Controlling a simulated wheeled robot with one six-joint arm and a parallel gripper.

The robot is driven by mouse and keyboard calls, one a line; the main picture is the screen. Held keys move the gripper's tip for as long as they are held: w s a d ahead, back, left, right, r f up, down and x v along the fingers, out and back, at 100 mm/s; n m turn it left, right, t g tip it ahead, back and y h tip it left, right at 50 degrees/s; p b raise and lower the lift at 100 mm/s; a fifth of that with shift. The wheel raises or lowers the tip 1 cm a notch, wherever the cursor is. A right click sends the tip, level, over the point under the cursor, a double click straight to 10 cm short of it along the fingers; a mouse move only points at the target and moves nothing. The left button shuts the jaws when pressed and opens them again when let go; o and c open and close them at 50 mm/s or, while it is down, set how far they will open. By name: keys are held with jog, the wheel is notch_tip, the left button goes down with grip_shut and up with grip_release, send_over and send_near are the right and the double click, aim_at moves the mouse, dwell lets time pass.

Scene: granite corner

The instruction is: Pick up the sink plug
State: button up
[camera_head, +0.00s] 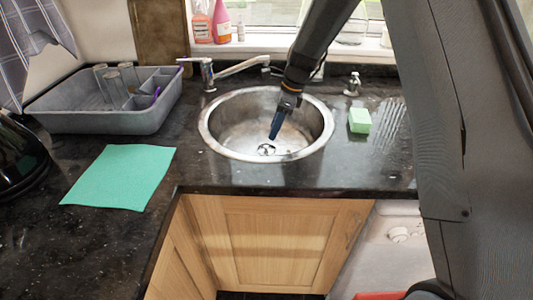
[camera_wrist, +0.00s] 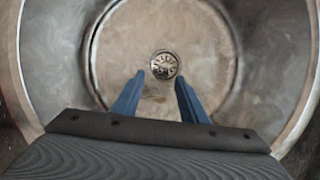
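The sink plug appears to be the small round metal piece with a slotted pattern (camera_head: 266,149) at the bottom of the steel sink bowl (camera_head: 222,112). It also shows in the wrist view (camera_wrist: 164,65), just beyond the fingertips and near the middle of the bowl's floor. I cannot tell a loose plug apart from the drain fitting. My gripper (camera_head: 273,138) reaches down into the bowl from above. Its two blue fingers (camera_wrist: 160,79) are apart with nothing between them. The plug lies ahead of the gap, apart from the fingers as far as I can see.
The bowl's rim (camera_head: 205,133) surrounds my gripper. A tap (camera_head: 237,68) stands behind the sink. A green sponge (camera_head: 360,120) lies to the right, a green cloth (camera_head: 120,177) to the left. A grey dish rack (camera_head: 75,121) stands at the back left. Dark counter is bare in front.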

aim_at(266, 146)
jog(key=x, duration=0.3)
jog(key=shift+w, duration=0.3)
jog(key=shift+w+p+x, duration=0.2)
jog(key=shift+p+x, duration=0.35)
jog(key=shift+x, duration=0.8)
jog(key=shift+w+p+x, duration=0.15)
jog(key=shift+p+x, duration=0.4)
jog(key=shift+x, duration=0.8)
grip_shut()
